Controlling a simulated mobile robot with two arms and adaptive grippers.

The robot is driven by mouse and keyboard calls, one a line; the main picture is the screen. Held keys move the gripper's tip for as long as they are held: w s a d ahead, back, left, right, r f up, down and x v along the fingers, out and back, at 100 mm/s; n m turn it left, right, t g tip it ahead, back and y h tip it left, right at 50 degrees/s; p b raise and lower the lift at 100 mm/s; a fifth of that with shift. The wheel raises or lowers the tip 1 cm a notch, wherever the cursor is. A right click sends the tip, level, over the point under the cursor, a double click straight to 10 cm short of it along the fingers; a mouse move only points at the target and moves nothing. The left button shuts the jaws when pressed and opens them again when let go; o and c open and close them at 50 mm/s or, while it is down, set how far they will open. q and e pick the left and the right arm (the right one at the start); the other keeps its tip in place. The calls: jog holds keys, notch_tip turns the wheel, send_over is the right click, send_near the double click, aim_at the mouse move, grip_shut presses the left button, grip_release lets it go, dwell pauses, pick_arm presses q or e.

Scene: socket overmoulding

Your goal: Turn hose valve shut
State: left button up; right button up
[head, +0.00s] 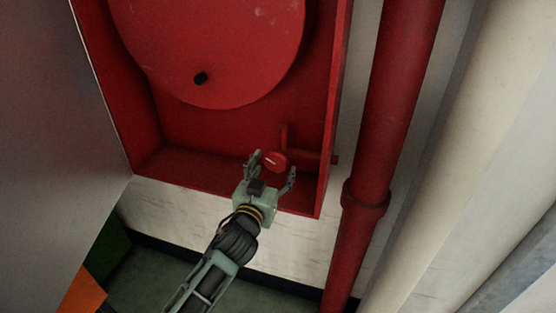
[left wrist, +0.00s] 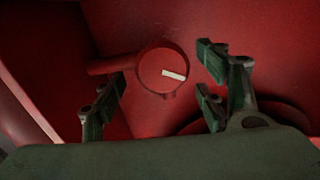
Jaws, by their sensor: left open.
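The hose valve (head: 275,161) is a round red knob with a white mark, low in the right part of a red hose cabinet (head: 328,150). In the left wrist view the valve (left wrist: 158,72) sits between the spread fingers, and its white mark lies nearly level, tilted slightly down to the right. My left gripper (head: 272,170) is open in front of the valve, with fingers on either side of it. In the left wrist view the fingers of the left gripper (left wrist: 160,90) appear apart from the knob. My right gripper is not in view.
A red hose reel (head: 225,50) fills the upper cabinet. A red pipe (left wrist: 110,65) runs to the valve. A grey panel (head: 60,130) stands at the left. A thick red vertical pipe (head: 395,90) and a pale pipe (head: 470,150) stand right of the cabinet.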

aim_at(276, 166)
pick_arm(q)
jog(key=shift+x, duration=2.25)
jog(key=shift+c, duration=0.5)
jog(key=c, duration=1)
jog(key=shift+c, duration=0.2)
jog(key=shift+m, duration=0.4)
jog(key=m, duration=0.5)
jog(key=shift+f+m+p, duration=0.15)
jog(key=shift+m+p, duration=0.15)
jog(key=shift+p, duration=0.05)
jog(key=m, duration=0.5)
jog(key=shift+s+f+m+p, duration=0.1)
jog(key=shift+f+m+p, duration=0.05)
jog(key=shift+m+p, duration=0.2)
jog(key=shift+f, duration=0.1)
